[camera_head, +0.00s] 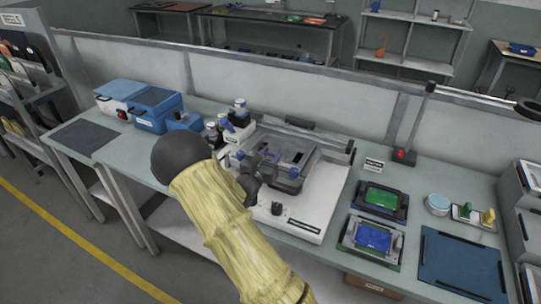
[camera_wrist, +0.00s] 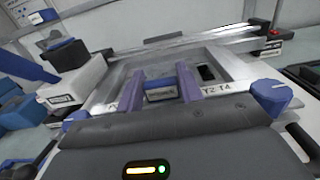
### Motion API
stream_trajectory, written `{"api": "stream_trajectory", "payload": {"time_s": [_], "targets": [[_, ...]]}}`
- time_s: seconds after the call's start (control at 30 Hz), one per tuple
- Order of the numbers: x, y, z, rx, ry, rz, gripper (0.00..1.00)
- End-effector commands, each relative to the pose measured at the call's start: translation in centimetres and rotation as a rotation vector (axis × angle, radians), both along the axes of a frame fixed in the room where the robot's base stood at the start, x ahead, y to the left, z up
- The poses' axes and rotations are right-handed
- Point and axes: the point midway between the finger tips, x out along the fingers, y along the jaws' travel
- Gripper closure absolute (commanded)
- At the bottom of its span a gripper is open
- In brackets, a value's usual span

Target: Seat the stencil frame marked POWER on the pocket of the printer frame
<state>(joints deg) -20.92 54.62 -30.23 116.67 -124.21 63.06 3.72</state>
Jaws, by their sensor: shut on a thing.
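The printer (camera_head: 313,205) is a white machine in the middle of the bench, with a grey metal frame on top. My gripper (camera_head: 268,170) is over its front part. In the wrist view my gripper (camera_wrist: 160,88) has two purple fingers shut on a small blue grip (camera_wrist: 160,95) of a light grey stencil frame (camera_wrist: 238,88). The stencil frame lies over the printer's pocket area, close to level. Its front lettering is partly covered by the fingers; I read only "Y2 T4", and cannot make out POWER. Whether it touches the pocket all round cannot be told.
Blue knobs (camera_wrist: 270,95) stand at the printer's front corners. Jars (camera_head: 240,112) and blue boxes (camera_head: 155,108) are to the left.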

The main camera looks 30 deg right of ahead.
Motion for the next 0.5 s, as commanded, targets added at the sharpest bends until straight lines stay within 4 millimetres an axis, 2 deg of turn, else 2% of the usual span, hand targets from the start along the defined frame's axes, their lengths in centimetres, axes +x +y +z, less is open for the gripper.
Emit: {"api": "stream_trajectory", "payload": {"time_s": [0.5], "targets": [[-0.02,-0.02,-0.66,-0.002,-0.001,0.000,0.94]]}}
